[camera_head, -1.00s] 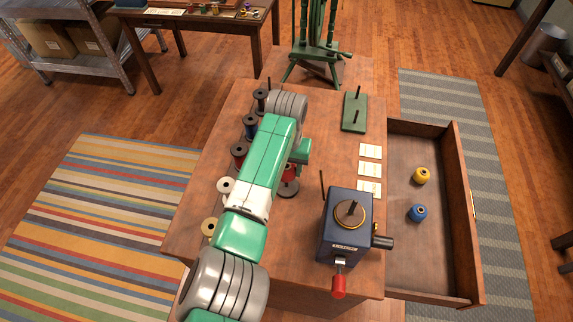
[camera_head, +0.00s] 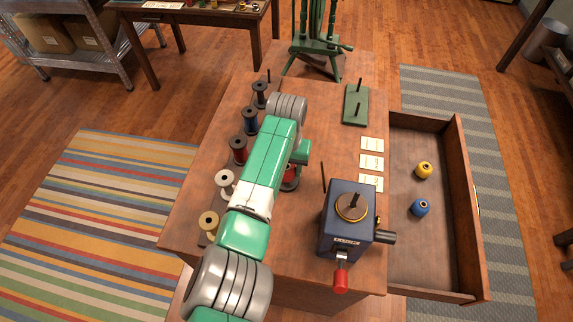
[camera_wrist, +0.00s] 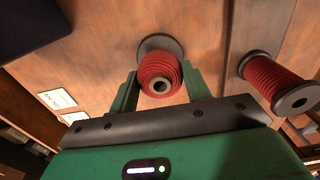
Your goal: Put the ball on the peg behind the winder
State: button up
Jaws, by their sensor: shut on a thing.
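The blue winder (camera_head: 343,235), with a red crank handle, stands at the table's front right. A green board (camera_head: 356,106) with two upright pegs lies at the back right, behind the winder.
A row of spools stands at the left, including a red spool (camera_head: 238,149), also in the wrist view (camera_wrist: 272,78). Paper cards (camera_head: 371,163) lie between board and winder. The open drawer (camera_head: 440,265) holds a yellow ball (camera_head: 424,170) and a blue ball (camera_head: 419,208).

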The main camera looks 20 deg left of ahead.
jog(key=shift+f+b, duration=0.35)
jog(key=shift+f, duration=0.3)
jog(key=o, duration=1)
notch_tip(320, 180, up, 8)
jog(key=p, duration=0.3)
jog(key=shift+f, duration=0.1)
